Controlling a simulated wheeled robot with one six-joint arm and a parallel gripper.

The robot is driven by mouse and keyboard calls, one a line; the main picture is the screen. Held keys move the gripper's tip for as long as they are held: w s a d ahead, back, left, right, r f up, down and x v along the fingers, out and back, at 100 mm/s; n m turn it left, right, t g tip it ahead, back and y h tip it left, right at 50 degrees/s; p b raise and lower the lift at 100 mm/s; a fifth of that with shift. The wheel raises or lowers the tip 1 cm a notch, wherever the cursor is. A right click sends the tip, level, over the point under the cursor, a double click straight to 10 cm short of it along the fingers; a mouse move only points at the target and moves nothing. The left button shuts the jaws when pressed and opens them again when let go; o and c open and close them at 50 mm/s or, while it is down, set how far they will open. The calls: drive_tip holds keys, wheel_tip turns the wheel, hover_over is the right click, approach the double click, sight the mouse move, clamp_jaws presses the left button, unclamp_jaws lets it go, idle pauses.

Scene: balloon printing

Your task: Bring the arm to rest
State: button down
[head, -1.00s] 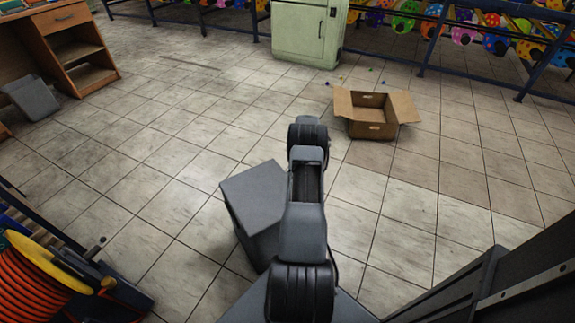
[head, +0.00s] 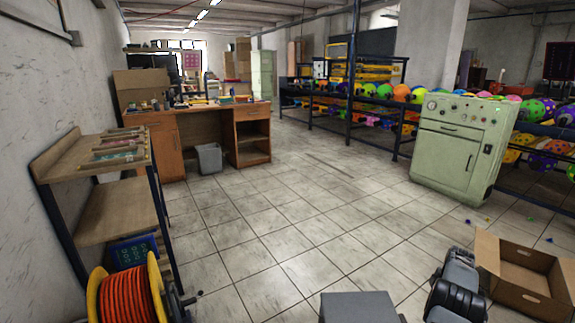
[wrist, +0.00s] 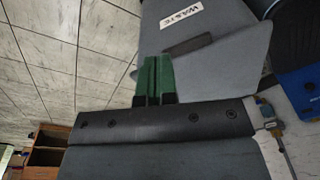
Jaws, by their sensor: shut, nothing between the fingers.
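My gripper (wrist: 152,80) shows in the wrist view as two green fingers held together, with nothing between them. Beyond the fingers is a grey surface with a white label reading WASTE (wrist: 181,16) and a dark slot. I cannot tell whether the fingers touch that surface. In the head view my dark arm shows only in part at the lower right, and the gripper is out of that view.
A grey box top (head: 358,308) shows at the bottom edge. An open cardboard box (head: 520,278) lies right of my arm. A green cabinet (head: 458,150), a wooden desk (head: 168,150), a shelf (head: 95,185) and an orange reel (head: 125,298) surround clear tiled floor.

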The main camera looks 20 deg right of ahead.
drive_tip(key=s+a+f+m, duration=0.2)
drive_tip(key=a+f+m, duration=0.1)
drive_tip(key=m, duration=0.2)
drive_tip(key=w+a+r+m+g+p, duration=0.1)
drive_tip(key=a+r+m+p, duration=0.9)
drive_tip(key=a+r, duration=1.6)
drive_tip(key=s+a+r+n+t+p, duration=0.1)
drive_tip(key=s+a+r+p, duration=0.2)
drive_tip(key=a+r, duration=0.4)
drive_tip(key=s+a+r+n+t+p, duration=0.1)
drive_tip(key=s+a+r+p, duration=0.3)
drive_tip(key=a+r, duration=0.3)
drive_tip(key=s+a+r+n+t+h+p, duration=0.1)
drive_tip(key=s+a+r+t+p, duration=0.1)
drive_tip(key=a+r+p, duration=0.3)
drive_tip(key=s+a+r, duration=0.1)
drive_tip(key=a+r, duration=0.2)
drive_tip(key=r, duration=0.3)
drive_tip(key=shift+s+n+p, duration=0.15)
drive_tip(key=shift+n+p, duration=0.25)
drive_tip(key=shift+d, duration=0.1)
